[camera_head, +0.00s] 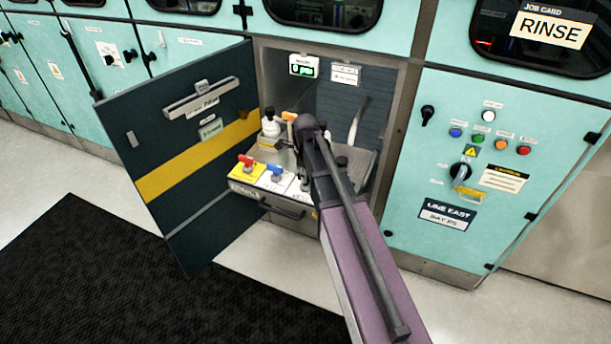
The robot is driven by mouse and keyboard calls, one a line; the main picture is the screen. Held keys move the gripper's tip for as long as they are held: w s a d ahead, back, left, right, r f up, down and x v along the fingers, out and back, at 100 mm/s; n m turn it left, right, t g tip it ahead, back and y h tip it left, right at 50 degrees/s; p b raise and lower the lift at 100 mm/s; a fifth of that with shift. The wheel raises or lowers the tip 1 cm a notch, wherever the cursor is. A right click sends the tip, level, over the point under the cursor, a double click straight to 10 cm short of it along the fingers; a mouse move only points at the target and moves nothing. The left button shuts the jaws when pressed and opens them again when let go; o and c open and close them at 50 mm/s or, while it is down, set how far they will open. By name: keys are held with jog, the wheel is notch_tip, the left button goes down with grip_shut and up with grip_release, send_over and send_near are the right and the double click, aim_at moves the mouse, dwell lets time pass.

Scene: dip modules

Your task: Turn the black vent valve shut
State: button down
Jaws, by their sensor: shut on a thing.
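My arm reaches into the open cabinet, and my gripper (287,147) is at its far end, mostly hidden behind my own wrist and forearm. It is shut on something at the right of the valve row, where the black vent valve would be. The valve's handle is hidden, so I cannot tell its angle. A red-handled valve (246,162) on a yellow block and a blue-handled valve (277,172) on a white block stand to the left of it.
The dark cabinet door (180,160) with a yellow stripe stands open on the left. A teal control panel (410,190) is close on the right. A black mat (110,280) lies on the floor.

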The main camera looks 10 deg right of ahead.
jog(key=shift+s, duration=0.1)
jog(key=c, duration=0.6)
grip_release()
